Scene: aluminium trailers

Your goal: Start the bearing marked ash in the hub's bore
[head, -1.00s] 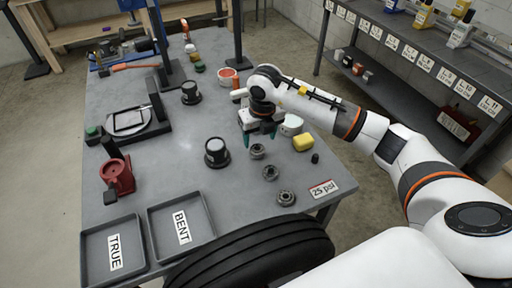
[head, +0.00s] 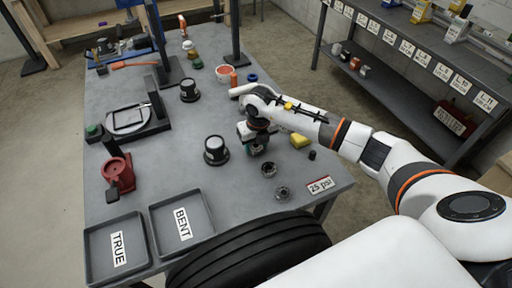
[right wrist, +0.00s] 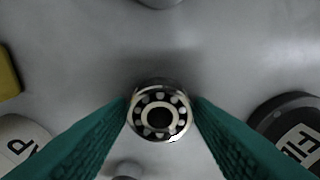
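My right gripper (head: 257,150) is low over the table, with its green fingers pointing down. In the right wrist view its fingertips (right wrist: 161,104) sit against both sides of a bearing (right wrist: 160,112), with no clear gap. The gripper hides this bearing in the head view. Two other bearings stand in the open, one (head: 268,169) close to the gripper and one (head: 283,192) nearer me. No ash mark is readable on any. Two dark hub-like pieces with pale tops stand to the left, one near (head: 216,151) and one farther back (head: 189,91). My left gripper is not in view.
Trays marked TRUE (head: 88,262) and BENT (head: 157,232), a red fixture (head: 116,170) and a tyre (head: 255,240) surround the work area.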

